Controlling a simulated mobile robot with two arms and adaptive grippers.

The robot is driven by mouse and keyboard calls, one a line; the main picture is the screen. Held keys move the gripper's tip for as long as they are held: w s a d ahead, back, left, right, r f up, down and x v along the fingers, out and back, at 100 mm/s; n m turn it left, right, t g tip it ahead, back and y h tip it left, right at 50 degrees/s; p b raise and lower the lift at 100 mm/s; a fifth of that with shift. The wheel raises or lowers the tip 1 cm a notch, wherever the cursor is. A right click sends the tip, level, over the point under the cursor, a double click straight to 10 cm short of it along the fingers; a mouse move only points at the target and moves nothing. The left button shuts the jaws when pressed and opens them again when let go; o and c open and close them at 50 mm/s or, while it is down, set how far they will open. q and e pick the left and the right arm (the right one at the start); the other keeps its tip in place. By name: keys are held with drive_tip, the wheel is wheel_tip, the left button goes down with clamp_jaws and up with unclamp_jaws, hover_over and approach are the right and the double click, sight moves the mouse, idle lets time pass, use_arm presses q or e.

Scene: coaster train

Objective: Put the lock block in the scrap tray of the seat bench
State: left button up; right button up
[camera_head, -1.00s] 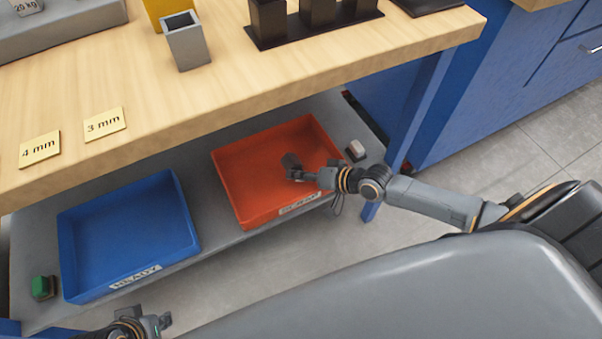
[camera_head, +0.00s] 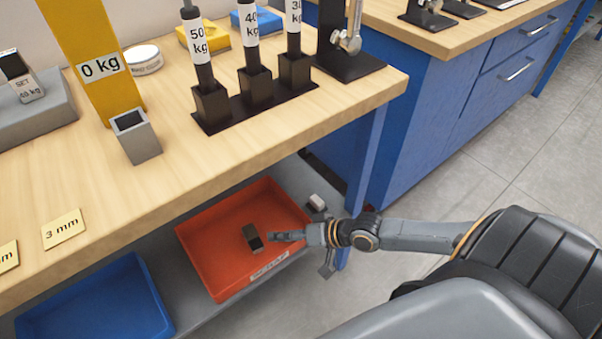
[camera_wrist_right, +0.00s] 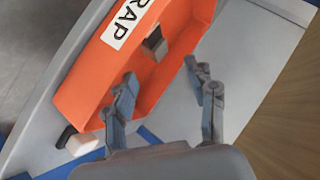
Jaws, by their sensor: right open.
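The lock block, a small dark grey block with a pale edge (camera_head: 252,237), lies in the scrap tray (camera_head: 205,255), an orange-red tray on the low shelf under the bench. My right gripper (camera_head: 274,236) is over the tray, just right of the block. In the right wrist view its two fingers (camera_wrist_right: 165,92) are spread with nothing between them. The block (camera_wrist_right: 155,43) shows beyond the fingertips, inside the tray (camera_wrist_right: 78,92), near its labelled wall. My left gripper is out of view.
A blue tray (camera_head: 95,305) stands left of the scrap tray. A small whitish block (camera_head: 317,202) sits on the shelf to the right. The bench top (camera_head: 215,165) overhangs the shelf and carries a grey hollow block (camera_head: 137,137) and labelled weights. A blue bench leg (camera_head: 365,160) stands close by.

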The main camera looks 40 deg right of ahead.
drive_tip(key=p+v, duration=0.1)
drive_tip(key=v, duration=0.4)
drive_tip(key=s+a+f+n+g+h, duration=0.2)
drive_tip(key=s+a+f+n, duration=0.2)
drive_tip(key=a+f, duration=0.25)
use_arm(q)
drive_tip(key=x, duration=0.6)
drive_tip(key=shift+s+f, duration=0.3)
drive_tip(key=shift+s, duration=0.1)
use_arm(e)
drive_tip(key=s+f+n+g+h, duration=0.1)
drive_tip(key=s+f+g+h, duration=0.1)
drive_tip(key=s+g+h, duration=0.2)
drive_tip(key=s, duration=0.3)
drive_tip(key=shift+s+d+h, duration=0.3)
drive_tip(key=shift+d, duration=0.05)
drive_tip(key=shift+f, duration=0.1)
